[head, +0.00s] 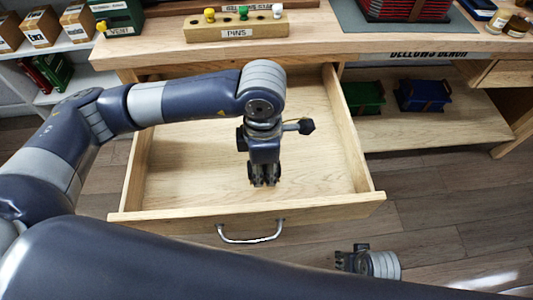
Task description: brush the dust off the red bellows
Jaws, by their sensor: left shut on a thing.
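The red bellows (408,9) lies on a dark grey mat (352,20) on the bench top, cut off by the top edge of the view. My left gripper (263,183) points down over the open drawer (200,160), well away from the bellows. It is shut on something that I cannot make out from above. My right gripper (347,260) is low in front of the drawer, partly hidden behind my own arm; its fingers are too small to judge. No brush is clearly visible, and dust cannot be made out.
The drawer floor looks empty; its handle (250,238) faces me. A wooden PINS block (237,28) stands on the bench. Green (364,97) and blue (423,95) strapped items lie on the lower shelf. Small jars (516,26) stand at the far right.

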